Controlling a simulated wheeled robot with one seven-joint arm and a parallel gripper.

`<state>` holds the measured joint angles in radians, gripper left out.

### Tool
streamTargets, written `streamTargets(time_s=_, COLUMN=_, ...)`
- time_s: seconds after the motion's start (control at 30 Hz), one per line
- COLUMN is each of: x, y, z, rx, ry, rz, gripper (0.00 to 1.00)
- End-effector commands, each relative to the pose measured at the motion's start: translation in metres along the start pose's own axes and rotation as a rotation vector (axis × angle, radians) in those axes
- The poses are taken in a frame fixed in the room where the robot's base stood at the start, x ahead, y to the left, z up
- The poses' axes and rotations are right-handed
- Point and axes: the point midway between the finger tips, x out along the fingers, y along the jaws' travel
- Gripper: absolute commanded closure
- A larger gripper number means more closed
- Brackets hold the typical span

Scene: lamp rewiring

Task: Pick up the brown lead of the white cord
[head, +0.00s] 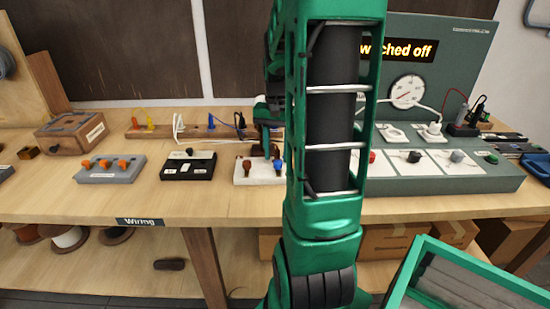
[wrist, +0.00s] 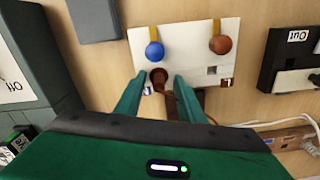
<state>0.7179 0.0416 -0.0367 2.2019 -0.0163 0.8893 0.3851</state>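In the wrist view the brown lead (wrist: 159,77) shows as a dark brown end, with its length running back toward my palm. It lies between the two green fingers of my gripper (wrist: 158,84). The fingers are apart, and a narrow gap shows on each side of the lead. The lead's end is over the near edge of a white terminal block (wrist: 185,52), which has a blue knob (wrist: 154,50) and a brown knob (wrist: 221,45). Part of the white cord (wrist: 277,122) shows at the right. In the head view my arm hides most of my gripper.
A black switch box (wrist: 287,62) stands right of the block in the wrist view. In the head view a grey box with orange knobs (head: 110,170) stands at the left. The green panel (head: 455,180) with a gauge fills the right. Bare table lies along the front edge.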

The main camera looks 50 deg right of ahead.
Motion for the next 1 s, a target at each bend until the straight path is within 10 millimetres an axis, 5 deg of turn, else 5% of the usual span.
streamTargets(time_s=0.23, x=0.002, y=0.0, z=0.0, rx=0.0, ry=0.001, rz=0.0, gripper=0.65)
streamTargets(time_s=0.4, x=0.002, y=0.0, z=0.0, rx=0.0, ry=0.001, rz=0.0, gripper=1.0)
streamTargets(time_s=0.77, x=0.001, y=0.0, z=0.0, rx=0.0, ry=0.001, rz=0.0, gripper=1.0)
streamTargets(time_s=1.0, x=-0.017, y=0.0, z=-0.001, rx=0.0, ry=0.003, rz=-0.001, gripper=1.0)
